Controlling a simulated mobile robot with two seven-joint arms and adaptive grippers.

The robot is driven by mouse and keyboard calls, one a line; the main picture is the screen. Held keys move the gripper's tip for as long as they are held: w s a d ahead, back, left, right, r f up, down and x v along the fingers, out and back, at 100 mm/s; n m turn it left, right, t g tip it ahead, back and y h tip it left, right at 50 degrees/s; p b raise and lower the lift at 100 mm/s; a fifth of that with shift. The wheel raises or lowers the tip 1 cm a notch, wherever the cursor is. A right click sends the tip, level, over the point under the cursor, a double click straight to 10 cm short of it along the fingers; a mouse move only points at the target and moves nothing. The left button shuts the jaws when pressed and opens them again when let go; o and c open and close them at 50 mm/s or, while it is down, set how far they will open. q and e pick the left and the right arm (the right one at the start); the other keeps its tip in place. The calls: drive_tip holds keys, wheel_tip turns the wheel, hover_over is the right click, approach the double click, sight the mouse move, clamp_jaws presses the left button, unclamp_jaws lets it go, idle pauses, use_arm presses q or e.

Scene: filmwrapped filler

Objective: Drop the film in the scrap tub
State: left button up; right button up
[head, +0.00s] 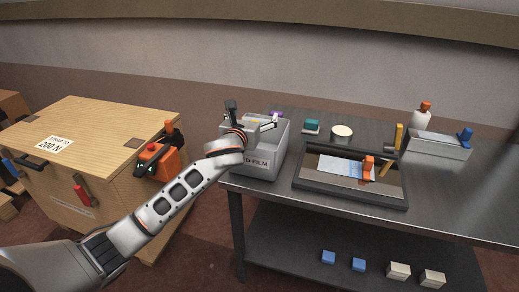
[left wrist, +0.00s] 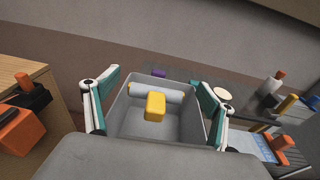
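The scrap tub (head: 267,165) is a grey open box with a label ending in "D FILM", at the left end of the metal table. My left gripper (head: 250,116) is over it. In the left wrist view, the gripper's (left wrist: 155,78) teal-padded fingers are wide apart with nothing held between them. Below and between them shows the tub's inside (left wrist: 190,120). A pale, translucent roll (left wrist: 172,92), which looks like film, lies in it, with a yellow block (left wrist: 155,107) in front. The arm hides part of the tub in the head view. My right gripper is out of view.
A wooden crate (head: 95,125) with an orange device (head: 158,162) stands left of the table. Right of the tub are a black-framed tray (head: 350,197), a teal block (head: 312,126), a white disc (head: 342,131), a grey bin (head: 437,146) and a white bottle (head: 421,119).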

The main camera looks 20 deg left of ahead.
use_arm(q)
drive_tip(key=s+r, duration=0.1)
drive_tip(key=s, duration=1.1)
drive_tip(key=shift+r, duration=0.35)
drive_tip(key=shift+d, duration=0.1)
drive_tip(key=s+d+f+n+g+h, duration=0.1)
drive_tip(key=s+f+n, duration=0.35)
drive_tip(key=f, duration=0.35)
drive_tip(key=s+d+f+n+g+h, duration=0.1)
drive_tip(key=s+d+f+n+g, duration=0.15)
drive_tip(key=f+n, duration=0.45)
drive_tip(key=s+f+n+h, duration=0.1)
drive_tip(key=s+f+n, duration=0.35)
drive_tip(key=f, duration=0.45)
drive_tip(key=s+f+n+g, duration=0.1)
drive_tip(key=s+f+n, duration=0.6)
drive_tip(key=s, duration=0.2)
drive_tip(key=s+a+f+n+g, duration=0.1)
drive_tip(key=s+f+n, duration=0.7)
drive_tip(key=s, duration=0.2)
drive_tip(key=shift+s+n, duration=0.15)
drive_tip(key=shift+n, duration=0.15)
drive_tip(key=shift+a, duration=0.1)
